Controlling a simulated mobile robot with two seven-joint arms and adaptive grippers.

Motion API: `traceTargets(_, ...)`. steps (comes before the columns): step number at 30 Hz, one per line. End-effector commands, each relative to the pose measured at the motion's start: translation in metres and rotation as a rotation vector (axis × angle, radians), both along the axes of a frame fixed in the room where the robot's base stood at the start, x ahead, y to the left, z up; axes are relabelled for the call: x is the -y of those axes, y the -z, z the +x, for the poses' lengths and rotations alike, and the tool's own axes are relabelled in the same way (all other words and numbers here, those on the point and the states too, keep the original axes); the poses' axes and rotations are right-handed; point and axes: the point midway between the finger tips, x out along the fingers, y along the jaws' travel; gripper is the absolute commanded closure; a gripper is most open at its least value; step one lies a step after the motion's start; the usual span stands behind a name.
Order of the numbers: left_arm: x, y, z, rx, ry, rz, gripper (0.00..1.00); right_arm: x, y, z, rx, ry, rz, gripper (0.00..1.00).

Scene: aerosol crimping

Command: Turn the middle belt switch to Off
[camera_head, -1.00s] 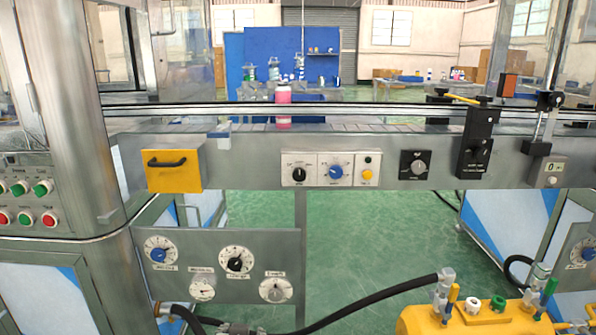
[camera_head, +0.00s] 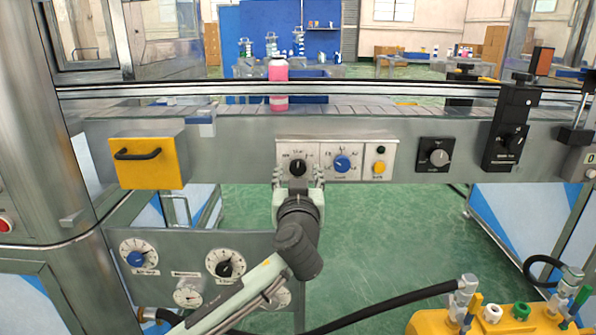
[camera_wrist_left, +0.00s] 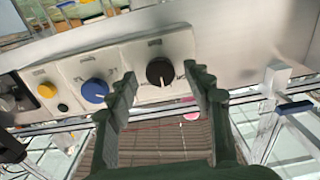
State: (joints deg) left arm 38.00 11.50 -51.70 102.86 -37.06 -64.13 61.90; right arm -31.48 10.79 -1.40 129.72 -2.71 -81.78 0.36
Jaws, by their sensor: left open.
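A black rotary switch (camera_head: 298,167) sits on the leftmost white plate of the control panel on the conveyor's front rail; its labels are too small to read surely. It also shows in the left wrist view (camera_wrist_left: 160,72), where its white mark points down the picture. My left gripper (camera_head: 298,174) is open in front of it, one finger on each side. In the left wrist view the left gripper's fingertips (camera_wrist_left: 161,80) lie to either side of the switch, and I see a gap on both sides. Contact cannot be told. My right gripper is not in view.
A blue knob (camera_head: 342,163) and a yellow button (camera_head: 379,167) sit close to the right of the switch. A yellow box with a handle (camera_head: 148,162) juts out to the left. A pink bottle (camera_head: 278,84) stands on the conveyor above. Dials (camera_head: 226,263) are below.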

Motion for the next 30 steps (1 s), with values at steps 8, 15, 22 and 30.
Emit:
traceTargets(8, -0.0006, 0.0005, 0.0081, -0.001, -0.001, 0.0, 0.49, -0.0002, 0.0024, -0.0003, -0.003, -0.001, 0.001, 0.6)
traceTargets(15, -0.0006, 0.0003, 0.0079, -0.001, -0.001, 0.0, 0.66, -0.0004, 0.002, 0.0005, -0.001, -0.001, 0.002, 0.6)
traceTargets(22, -0.0007, 0.0003, 0.0078, -0.001, -0.001, 0.0, 0.95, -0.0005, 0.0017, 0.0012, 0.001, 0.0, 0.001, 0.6)
traceTargets(30, -0.0006, 0.0015, 0.0076, -0.002, -0.001, -0.011, 0.99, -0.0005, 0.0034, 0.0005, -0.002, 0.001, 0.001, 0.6)
